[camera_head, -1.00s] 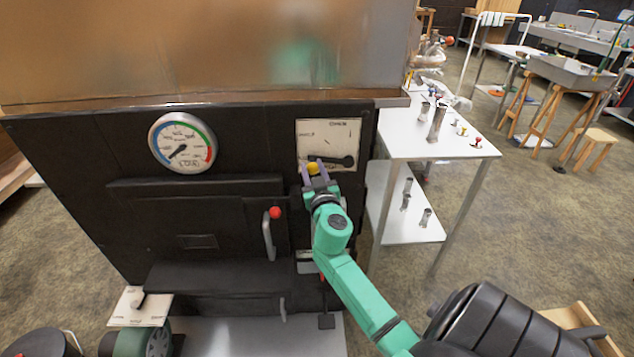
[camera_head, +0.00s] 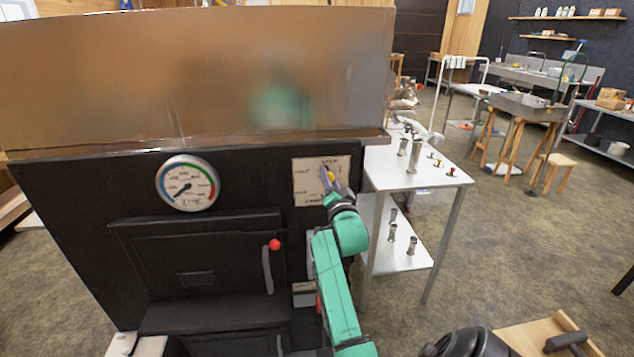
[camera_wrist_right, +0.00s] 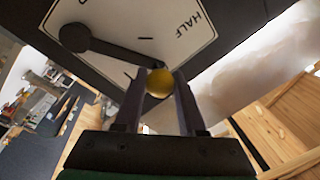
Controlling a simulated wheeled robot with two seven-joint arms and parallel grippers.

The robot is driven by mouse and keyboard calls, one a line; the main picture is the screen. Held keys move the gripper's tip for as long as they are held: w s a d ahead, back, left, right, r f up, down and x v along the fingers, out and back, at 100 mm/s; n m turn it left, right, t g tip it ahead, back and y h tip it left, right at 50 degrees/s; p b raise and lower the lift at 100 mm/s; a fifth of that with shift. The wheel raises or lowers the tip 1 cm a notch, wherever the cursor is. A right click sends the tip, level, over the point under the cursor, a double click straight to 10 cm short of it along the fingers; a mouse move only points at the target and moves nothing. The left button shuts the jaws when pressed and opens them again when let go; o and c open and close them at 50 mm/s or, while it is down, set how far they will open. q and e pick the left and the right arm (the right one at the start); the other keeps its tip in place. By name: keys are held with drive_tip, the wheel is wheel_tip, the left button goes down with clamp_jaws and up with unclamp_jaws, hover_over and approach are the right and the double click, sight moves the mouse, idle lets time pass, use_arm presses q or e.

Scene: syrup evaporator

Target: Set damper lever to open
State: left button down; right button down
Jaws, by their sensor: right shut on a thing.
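The damper lever is a dark arm with a yellow knob, mounted on a white label plate (camera_head: 304,192) on the stove front. In the right wrist view the lever arm (camera_wrist_right: 105,47) runs from its round pivot at upper left to the yellow knob (camera_wrist_right: 160,83). My right gripper (camera_head: 328,178) is at the plate, its two fingers shut on the knob. The word HALF on the plate (camera_wrist_right: 170,25) is legible in the wrist view, to the right of the lever. In the head view the lever arm is mostly hidden by my gripper and the plate's lettering is blurred. My left gripper is out of view.
A round gauge (camera_head: 187,183) is left of the plate. Below it is a firebox door (camera_head: 200,255) with a red-knobbed handle (camera_head: 271,262). A metal pan (camera_head: 200,75) overhangs above. A white side table (camera_head: 395,172) with small items stands close on the right.

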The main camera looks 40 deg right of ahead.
drive_tip(key=shift+s+d+r+m+g+h+p, duration=0.1)
drive_tip(key=shift+s+d+r+m+h+p, duration=0.15)
drive_tip(key=shift+s+d+m+p, duration=0.55)
drive_tip(key=shift+s+d+r+m+g+h+p, duration=0.15)
drive_tip(key=shift+d+m, duration=0.3)
drive_tip(key=shift+m, duration=0.9)
drive_tip(key=shift+s+d+r+m+g+h+p, duration=0.1)
drive_tip(key=shift+s+d+r+m+h+p, duration=0.35)
drive_tip(key=shift+m, duration=0.6)
drive_tip(key=shift+d+f, duration=0.15)
drive_tip(key=shift+d, duration=0.05)
drive_tip(key=shift+c, duration=2.4)
unclamp_jaws()
drive_tip(key=shift+a+f, duration=0.1)
drive_tip(key=shift+f, duration=0.1)
